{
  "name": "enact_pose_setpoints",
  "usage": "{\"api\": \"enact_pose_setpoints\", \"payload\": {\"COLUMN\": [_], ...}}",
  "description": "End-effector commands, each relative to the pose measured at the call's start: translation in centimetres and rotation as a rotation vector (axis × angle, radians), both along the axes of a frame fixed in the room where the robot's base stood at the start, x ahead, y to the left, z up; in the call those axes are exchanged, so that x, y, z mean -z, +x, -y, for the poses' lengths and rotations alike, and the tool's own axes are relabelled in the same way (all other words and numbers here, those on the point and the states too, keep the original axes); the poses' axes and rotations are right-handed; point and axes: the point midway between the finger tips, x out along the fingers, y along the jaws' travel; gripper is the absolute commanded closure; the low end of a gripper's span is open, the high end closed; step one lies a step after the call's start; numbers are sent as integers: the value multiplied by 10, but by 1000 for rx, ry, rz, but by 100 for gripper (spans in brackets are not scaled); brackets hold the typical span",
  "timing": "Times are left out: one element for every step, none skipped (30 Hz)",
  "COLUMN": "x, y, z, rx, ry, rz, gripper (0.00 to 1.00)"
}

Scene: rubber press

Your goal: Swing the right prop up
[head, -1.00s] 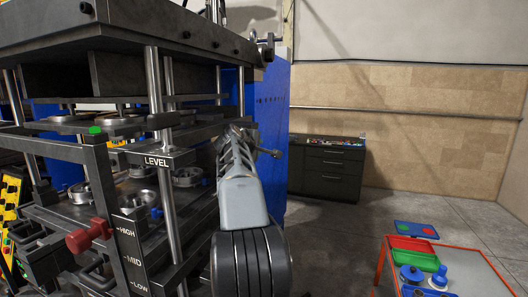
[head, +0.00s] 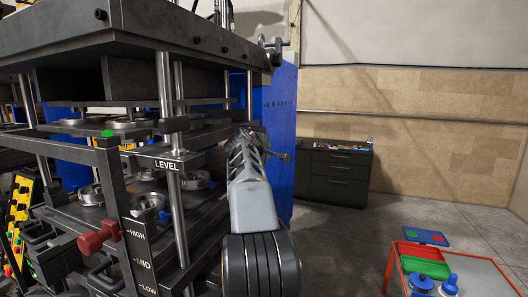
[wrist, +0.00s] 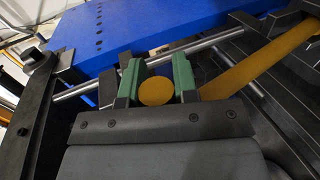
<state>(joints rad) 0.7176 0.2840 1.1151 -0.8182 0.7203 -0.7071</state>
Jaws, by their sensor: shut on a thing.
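In the wrist view my gripper (wrist: 156,78) has its two green finger pads on either side of a round yellow end (wrist: 157,92), and it is shut on it. A flat yellow bar (wrist: 262,58) slants from behind the right pad to the upper right. The bar and the round end look like parts of the right prop, but their join is hidden. In the head view my gripper (head: 245,142) is at the right side of the press (head: 190,30), below its top plate. The prop is hidden there behind my arm.
Steel columns (head: 167,90) and a blue panel (head: 282,110) stand close to my gripper. A LEVEL bracket (head: 166,164) and a red knob (head: 97,238) are on the press front. A dark cabinet (head: 335,172) and an orange-edged cart (head: 487,262) stand to the right, with free floor between.

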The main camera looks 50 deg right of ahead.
Motion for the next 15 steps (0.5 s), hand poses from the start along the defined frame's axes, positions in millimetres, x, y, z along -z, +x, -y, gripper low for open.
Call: {"api": "enact_pose_setpoints", "payload": {"x": [12,12,12,12,12,12,12,12,12,12,12,12,11,11,11], "y": [0,0,0,0,0,0,0,0,0,0,0,0,0,1,1], "z": [3,3,3,3,3,3,3,3,3,3,3,3,3,2,2], "rx": [8,8,8,8,8,8,8,8,8,9,8,7,7,6,5], "ry": [20,20,20,20,20,20,20,20,20,20,20,19,18,18,17], "rz": [-14,-14,-14,-14,-14,-14,-14,-14,-14,-14,-14,-13,-14,-13,-13], "gripper": [100,100,100,100,100,100,100,100,71,68,65,61,58,55,52]}}
